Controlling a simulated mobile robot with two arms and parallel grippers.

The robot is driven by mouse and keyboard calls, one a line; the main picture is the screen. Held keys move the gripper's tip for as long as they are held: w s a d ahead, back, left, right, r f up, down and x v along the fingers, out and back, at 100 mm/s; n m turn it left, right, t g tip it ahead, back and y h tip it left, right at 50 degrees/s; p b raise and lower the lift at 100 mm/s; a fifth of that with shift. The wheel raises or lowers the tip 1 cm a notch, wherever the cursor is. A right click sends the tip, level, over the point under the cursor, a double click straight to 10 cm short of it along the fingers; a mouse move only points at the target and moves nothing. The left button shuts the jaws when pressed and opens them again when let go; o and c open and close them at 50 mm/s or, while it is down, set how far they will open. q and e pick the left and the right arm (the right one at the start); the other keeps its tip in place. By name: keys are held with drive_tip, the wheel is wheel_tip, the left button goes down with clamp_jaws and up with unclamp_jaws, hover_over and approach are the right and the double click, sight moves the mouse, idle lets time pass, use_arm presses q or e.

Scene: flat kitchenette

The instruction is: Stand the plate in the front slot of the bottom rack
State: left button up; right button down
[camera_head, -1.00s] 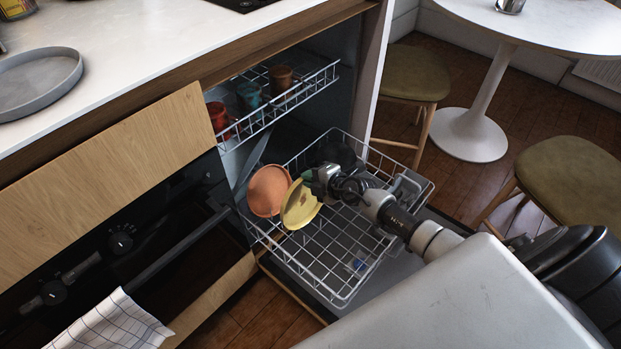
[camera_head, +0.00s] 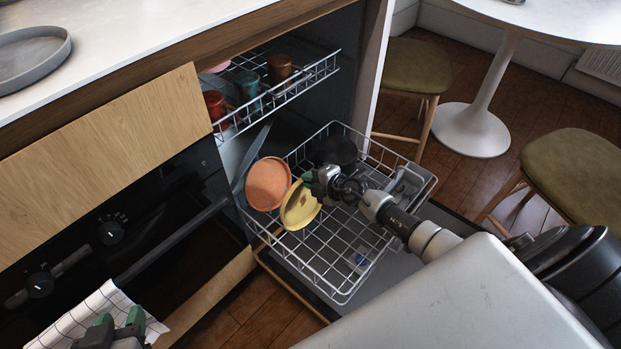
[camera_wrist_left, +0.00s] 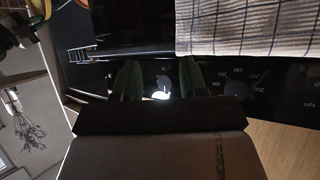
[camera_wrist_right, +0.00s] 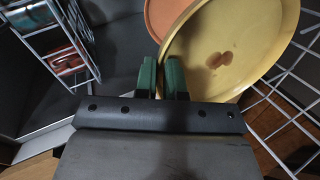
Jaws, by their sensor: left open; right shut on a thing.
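A yellow plate (camera_head: 300,207) with a brown stain is held by my right gripper (camera_head: 318,184) over the bottom rack (camera_head: 345,291). In the right wrist view the yellow plate (camera_wrist_right: 235,45) stands tilted, its edge between the green fingers (camera_wrist_right: 172,78). An orange plate (camera_head: 268,184) stands in the rack just behind and left of it. Whether the yellow plate touches the rack wires is hard to tell. My left gripper (camera_head: 118,330) is open and empty at the lower left, near the towel; its green fingers (camera_wrist_left: 158,78) are apart in the left wrist view.
The upper rack (camera_head: 290,92) holds several cups. A dark round item (camera_head: 336,152) sits at the back of the bottom rack. A checked towel (camera_head: 75,325) hangs on the oven handle. A grey tray (camera_head: 35,58) lies on the counter. The rack's front right is mostly open.

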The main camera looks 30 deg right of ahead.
sight(304, 202)
use_arm(q)
wheel_tip(304, 202, up, 8)
drive_tip(key=w+d+t+h+b, duration=0.2)
drive_tip(key=t, duration=0.5)
drive_tip(key=shift+w+r+t+b, duration=0.15)
drive_tip(key=shift+w+t+b, duration=0.15)
drive_tip(key=shift+w+b, duration=0.05)
use_arm(e)
drive_tip(key=shift+f, duration=1.85)
use_arm(q)
drive_tip(key=shift+d, duration=0.1)
use_arm(e)
drive_tip(key=c, duration=1.1)
unclamp_jaws()
drive_tip(key=shift+c, duration=0.2)
